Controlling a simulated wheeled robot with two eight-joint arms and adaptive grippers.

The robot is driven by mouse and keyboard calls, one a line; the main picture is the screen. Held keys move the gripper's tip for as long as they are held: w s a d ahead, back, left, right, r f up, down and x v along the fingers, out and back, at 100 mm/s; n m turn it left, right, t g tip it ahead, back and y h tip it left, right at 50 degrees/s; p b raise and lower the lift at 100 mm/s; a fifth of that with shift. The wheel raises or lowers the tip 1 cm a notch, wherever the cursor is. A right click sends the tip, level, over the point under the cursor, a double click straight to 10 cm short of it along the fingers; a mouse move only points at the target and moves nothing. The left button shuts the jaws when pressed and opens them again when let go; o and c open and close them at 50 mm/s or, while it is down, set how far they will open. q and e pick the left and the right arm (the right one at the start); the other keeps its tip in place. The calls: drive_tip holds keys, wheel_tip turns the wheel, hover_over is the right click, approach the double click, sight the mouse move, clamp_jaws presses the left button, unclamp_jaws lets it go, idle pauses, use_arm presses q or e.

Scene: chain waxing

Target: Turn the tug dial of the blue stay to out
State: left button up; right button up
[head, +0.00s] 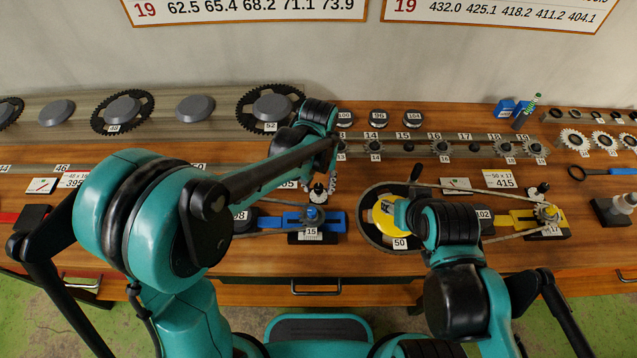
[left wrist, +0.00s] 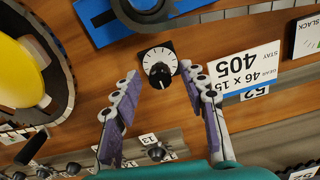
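The blue stay (head: 335,222) lies on the bench in the middle of the head view; its end also shows at the top of the left wrist view (left wrist: 100,22). Its tug dial (left wrist: 160,66) has a white ticked face and a black knob, beside a card reading STAY 405 (left wrist: 240,72). My left gripper (left wrist: 162,105) is open, with one finger on each side of the dial in the picture; contact does not show. In the head view, my left wrist hangs above this spot. My right gripper (head: 408,213) is by the yellow disc (head: 385,212); its fingers are hidden.
A yellow stay (head: 522,219) with its chain lies to the right. A crank handle (head: 415,173) stands up behind the yellow disc. Rows of sprockets (head: 440,147) and large chainrings (head: 122,112) line the back. Bare wood runs along the front edge.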

sight(318, 187)
use_arm(q)
drive_tip(key=shift+r, duration=0.1)
wheel_tip(318, 187, up, 12)
idle(0.5)
idle(0.4)
use_arm(e)
wheel_tip(318, 187, down, 3)
drive_tip(key=b, duration=0.2)
drive_tip(key=shift+r+b, duration=0.2)
drive_tip(key=shift+b, duration=0.1)
use_arm(q)
drive_tip(key=s+a+f+t+b, duration=0.1)
drive_tip(key=s+a+f+t, duration=0.2)
drive_tip(key=s+a, duration=0.3)
drive_tip(key=s+a+f+n+t+b, duration=0.1)
drive_tip(key=s+a+f+t, duration=0.2)
drive_tip(key=s+a, duration=0.3)
drive_tip(key=a+t, duration=0.1)
drive_tip(key=a, duration=0.4)
drive_tip(key=shift+a+f+n, duration=0.3)
drive_tip(key=shift+a, duration=0.1)
use_arm(e)
wheel_tip(318, 187, down, 2)
